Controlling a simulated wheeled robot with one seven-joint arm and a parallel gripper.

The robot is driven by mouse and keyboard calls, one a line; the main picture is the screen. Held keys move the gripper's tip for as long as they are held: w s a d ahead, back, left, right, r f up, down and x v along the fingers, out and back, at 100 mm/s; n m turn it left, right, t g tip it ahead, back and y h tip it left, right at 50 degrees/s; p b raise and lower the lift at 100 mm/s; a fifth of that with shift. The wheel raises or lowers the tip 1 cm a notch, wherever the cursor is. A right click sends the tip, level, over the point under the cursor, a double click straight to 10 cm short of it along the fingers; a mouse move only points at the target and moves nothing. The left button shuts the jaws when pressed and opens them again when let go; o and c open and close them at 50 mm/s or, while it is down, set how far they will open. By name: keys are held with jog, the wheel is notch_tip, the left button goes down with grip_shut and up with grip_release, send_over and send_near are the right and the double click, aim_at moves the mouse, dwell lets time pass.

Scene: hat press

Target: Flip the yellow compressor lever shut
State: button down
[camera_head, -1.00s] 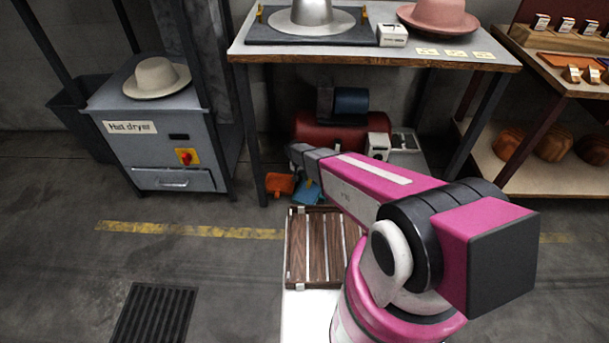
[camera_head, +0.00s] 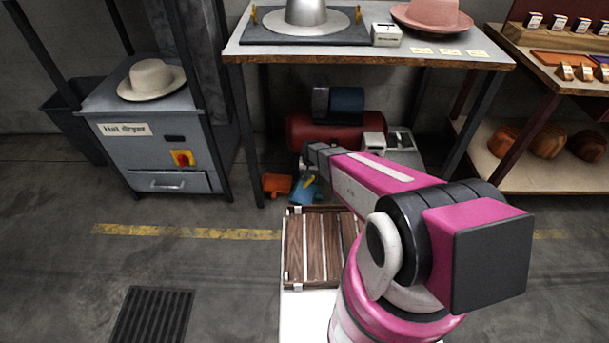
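The compressor under the table has a red tank (camera_head: 335,133) with a dark blue cylinder (camera_head: 346,102) above it. A small yellow lever (camera_head: 309,182) shows against a blue part (camera_head: 303,193) low in front of the tank. The lever looks slanted, but it is too small to tell whether it is open or shut. My pink arm reaches in from the lower right. Its dark end, with my gripper (camera_head: 309,153), is in front of the tank's left part, above the lever in the picture. The fingers are too small and dark to tell their opening. Contact with the lever is not visible.
The table (camera_head: 370,62) with hats stands over the compressor, its left leg (camera_head: 246,140) close to the orange part (camera_head: 276,185). The hat dryer (camera_head: 160,150) stands left. Open floor (camera_head: 225,275) lies in front.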

aim_at(314, 176)
jog(key=d+y, duration=0.1)
jog(key=y, duration=0.1)
jog(key=d+f+y, duration=0.1)
jog(key=d, duration=0.1)
jog(key=shift+y, duration=0.4)
jog(key=shift+s+d+f+y, duration=0.1)
jog(key=shift+d+f+y, duration=0.8)
jog(key=shift+f+y, duration=0.35)
jog(key=shift+d+f+y, duration=0.9)
jog(key=shift+f+y, duration=0.15)
jog(key=shift+y, duration=0.4)
jog(key=shift+d+f, duration=0.1)
jog(key=shift+f, duration=0.1)
jog(key=v, duration=0.7)
jog(key=shift+r, duration=0.35)
jog(key=shift+s+d, duration=0.1)
